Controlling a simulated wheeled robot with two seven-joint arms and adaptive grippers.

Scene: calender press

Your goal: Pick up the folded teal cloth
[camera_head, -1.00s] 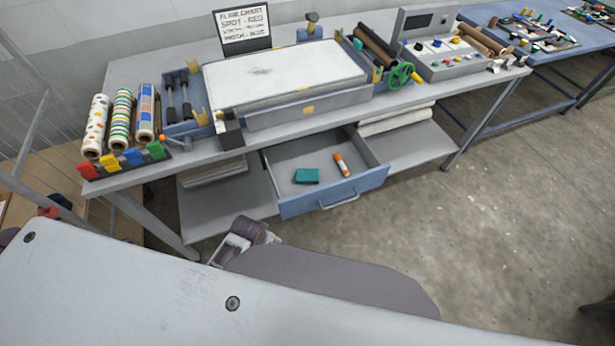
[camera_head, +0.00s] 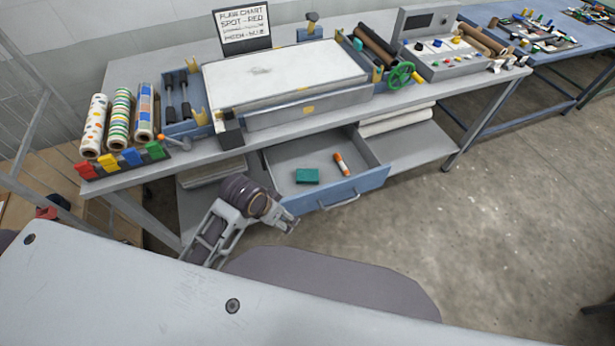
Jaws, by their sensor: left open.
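The folded teal cloth (camera_head: 307,176) lies flat in the open blue drawer (camera_head: 338,191) under the bench, left of an orange and white tube (camera_head: 341,163). My left gripper (camera_head: 291,226) is in front of the drawer's front left corner, lower in the picture than the cloth and apart from it. It is small and seen partly side-on; nothing shows between its fingers. My right gripper is not in view.
The workbench (camera_head: 420,98) carries a white-topped press bed (camera_head: 285,75), patterned rolls (camera_head: 119,120), coloured clips (camera_head: 122,160) and a control box (camera_head: 440,55). A lower shelf (camera_head: 415,143) flanks the drawer. Open concrete floor (camera_head: 480,220) lies to the right.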

